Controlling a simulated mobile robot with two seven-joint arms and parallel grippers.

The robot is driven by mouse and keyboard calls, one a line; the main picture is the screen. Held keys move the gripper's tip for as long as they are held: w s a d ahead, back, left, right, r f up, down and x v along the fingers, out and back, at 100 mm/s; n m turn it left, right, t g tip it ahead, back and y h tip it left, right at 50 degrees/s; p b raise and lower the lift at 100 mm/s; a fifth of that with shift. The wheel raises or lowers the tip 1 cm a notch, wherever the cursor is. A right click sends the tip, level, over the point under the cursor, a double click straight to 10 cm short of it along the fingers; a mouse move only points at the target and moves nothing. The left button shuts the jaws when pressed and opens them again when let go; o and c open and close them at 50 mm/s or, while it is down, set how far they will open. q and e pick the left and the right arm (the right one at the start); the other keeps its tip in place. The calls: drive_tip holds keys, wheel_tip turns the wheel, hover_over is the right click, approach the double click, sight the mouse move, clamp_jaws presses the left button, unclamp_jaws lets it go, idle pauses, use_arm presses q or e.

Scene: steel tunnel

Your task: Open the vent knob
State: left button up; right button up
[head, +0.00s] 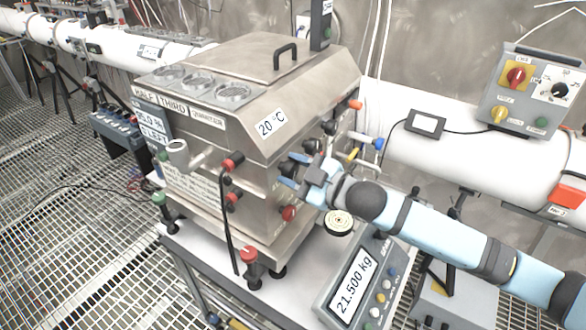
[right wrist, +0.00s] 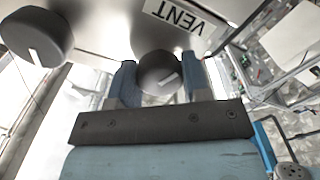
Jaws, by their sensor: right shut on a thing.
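My left gripper is not in view.
Another dark knob (right wrist: 38,36) with a white line is close by in the right wrist view. Red-capped fittings (head: 233,161), a round gauge (head: 339,222) and a scale reading 21.500 kg (head: 354,285) are near the arm. A white pipe (head: 470,150) runs behind it.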

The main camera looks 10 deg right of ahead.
idle(0.4)
drive_tip(key=o, duration=0.9)
drive_tip(key=shift+s, duration=0.1)
drive_tip(key=shift+s+d+f, duration=0.1)
drive_tip(key=shift+s+d, duration=0.15)
drive_tip(key=shift+d, duration=0.1)
drive_tip(key=shift+b+v, duration=1.4)
drive_tip(key=shift+v, duration=5.05)
